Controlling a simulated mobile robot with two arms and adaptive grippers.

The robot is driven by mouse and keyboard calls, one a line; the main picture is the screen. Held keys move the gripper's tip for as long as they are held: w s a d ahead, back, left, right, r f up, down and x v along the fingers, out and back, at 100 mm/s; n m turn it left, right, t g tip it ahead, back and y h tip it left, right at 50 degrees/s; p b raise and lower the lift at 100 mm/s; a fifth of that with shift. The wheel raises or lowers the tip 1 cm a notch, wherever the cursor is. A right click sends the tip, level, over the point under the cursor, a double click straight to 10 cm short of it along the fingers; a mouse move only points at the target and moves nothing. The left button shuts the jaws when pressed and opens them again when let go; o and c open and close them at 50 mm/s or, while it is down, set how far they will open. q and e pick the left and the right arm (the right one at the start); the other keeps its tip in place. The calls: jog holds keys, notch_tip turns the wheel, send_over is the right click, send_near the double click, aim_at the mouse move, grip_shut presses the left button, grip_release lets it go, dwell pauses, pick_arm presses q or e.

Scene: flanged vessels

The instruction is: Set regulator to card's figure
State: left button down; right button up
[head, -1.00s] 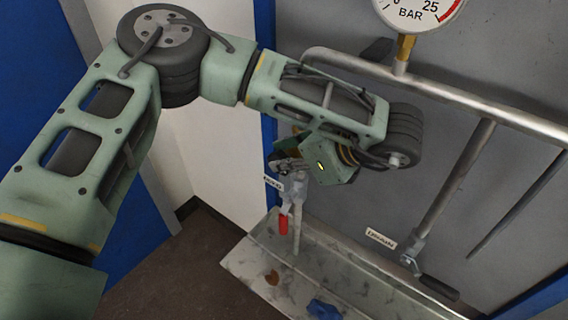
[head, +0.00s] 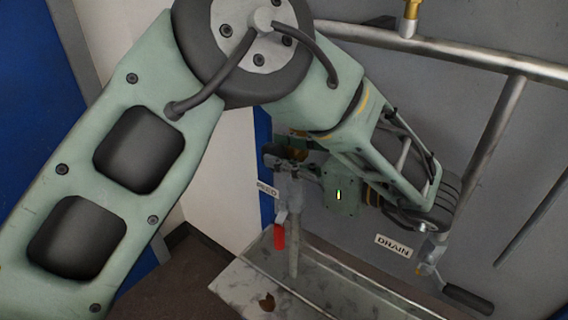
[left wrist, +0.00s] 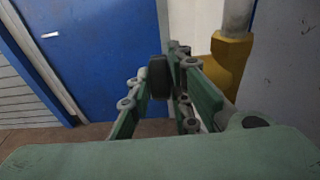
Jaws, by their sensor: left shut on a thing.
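My left gripper (head: 292,165) is at the upper end of the small grey pipe, above the red-handled valve. It is shut with its fingertips beside a yellow-brown body (left wrist: 229,66), likely the regulator, which has a grey pipe above it in the left wrist view. I see no card with a figure. My right gripper is not in view.
The red handle (head: 279,236) hangs below my gripper, near a partly covered label (head: 267,190). A DRAIN label (head: 394,246) and a black lever (head: 468,299) are at the lower right. A metal rail (head: 450,52) crosses above.

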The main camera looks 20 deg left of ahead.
pick_arm(q)
jog(key=shift+d+f, duration=0.1)
jog(key=shift+f, duration=0.1)
jog(key=c, duration=1.9)
grip_release()
jog(key=shift+r, duration=0.1)
